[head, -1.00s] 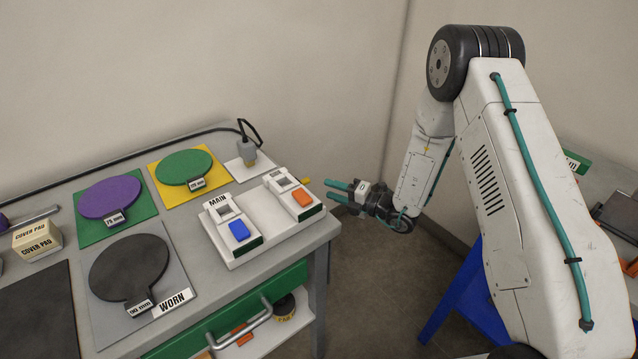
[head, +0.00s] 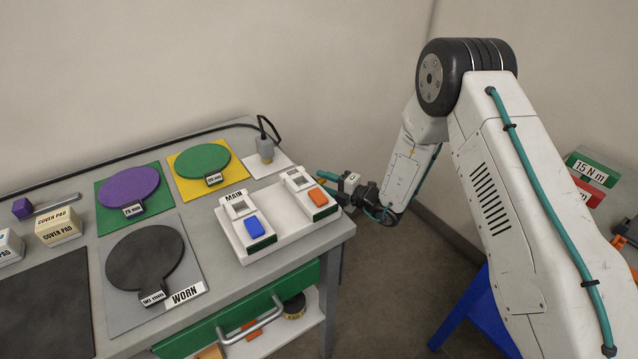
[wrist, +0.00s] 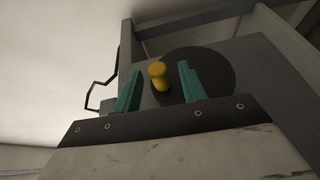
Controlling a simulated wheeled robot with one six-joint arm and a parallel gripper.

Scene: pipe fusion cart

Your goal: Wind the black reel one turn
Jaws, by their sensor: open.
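The black reel (wrist: 212,82) shows in the wrist view as a dark disc on a grey upright panel. A yellow knob (wrist: 158,75) stands out from its left part towards the camera. My gripper (wrist: 160,86) is open, with one green finger on each side of the knob in the picture; I cannot tell whether the knob is within the fingers' reach. In the head view my gripper (head: 325,184) is at the right end of the cart, its tips partly hidden by the white switch block. The reel is not visible in the head view.
The cart top (head: 85,205) carries a white block with blue and orange switches (head: 285,232), purple and green discs, and a dark disc beside a WORN label (head: 186,294). A black cable (wrist: 103,85) loops at the left in the wrist view.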

